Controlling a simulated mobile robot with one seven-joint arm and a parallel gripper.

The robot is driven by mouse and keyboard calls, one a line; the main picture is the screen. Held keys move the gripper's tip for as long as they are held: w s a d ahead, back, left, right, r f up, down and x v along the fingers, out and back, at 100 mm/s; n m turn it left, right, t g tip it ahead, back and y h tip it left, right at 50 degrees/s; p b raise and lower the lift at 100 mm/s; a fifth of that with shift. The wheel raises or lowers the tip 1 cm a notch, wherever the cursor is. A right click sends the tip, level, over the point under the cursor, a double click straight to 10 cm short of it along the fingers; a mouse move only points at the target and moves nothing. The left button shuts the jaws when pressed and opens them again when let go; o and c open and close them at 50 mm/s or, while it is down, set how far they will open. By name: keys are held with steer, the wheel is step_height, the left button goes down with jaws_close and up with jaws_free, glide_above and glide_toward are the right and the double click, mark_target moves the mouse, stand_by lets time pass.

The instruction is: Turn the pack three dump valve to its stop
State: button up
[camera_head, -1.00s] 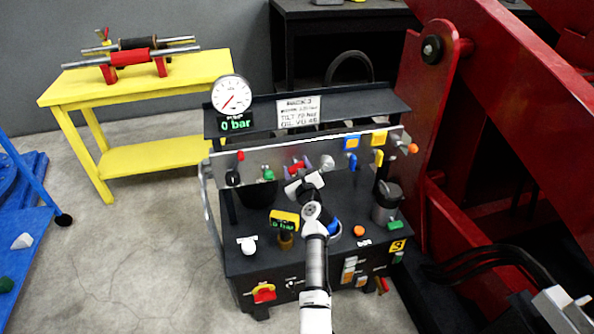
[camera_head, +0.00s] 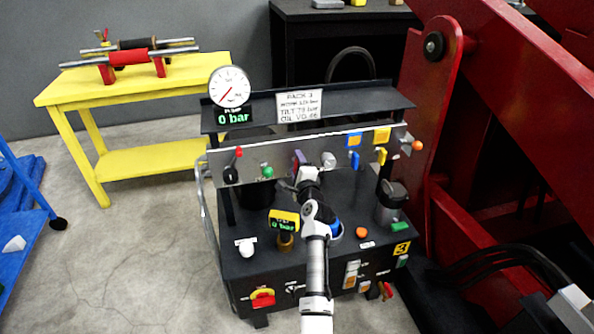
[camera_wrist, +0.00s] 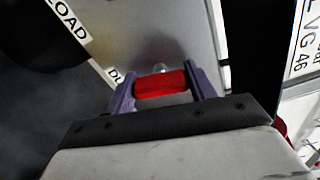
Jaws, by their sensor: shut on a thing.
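The dump valve's red handle (camera_wrist: 160,84) shows in the wrist view between the two purple fingers of my gripper (camera_wrist: 165,88). The fingers are closed on the handle from both sides. It sits in front of a grey metal panel (camera_wrist: 165,30), beside a label partly cut off that begins "DU". In the head view my gripper (camera_head: 297,163) is at the middle of the pack's upright panel (camera_head: 315,152). There the wrist hides most of the handle, so its turn angle cannot be read.
The panel also carries a red-tipped lever (camera_head: 238,153), a green knob (camera_head: 267,171) and blue and yellow parts at right. A gauge (camera_head: 229,87) with a "0 bar" readout stands above. A steel pot (camera_head: 391,205) stands right of my arm. A red machine frame (camera_head: 490,130) rises at right.

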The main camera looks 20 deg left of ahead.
steer(key=shift+f+n+b, duration=0.1)
steer(key=shift+n+b, duration=0.5)
steer(key=shift+n, duration=0.5)
steer(key=o, duration=1)
steer(key=shift+s, duration=0.1)
steer(key=v, duration=1.3)
steer(key=shift+s+d+b, duration=0.25)
steer(key=shift+b, duration=0.15)
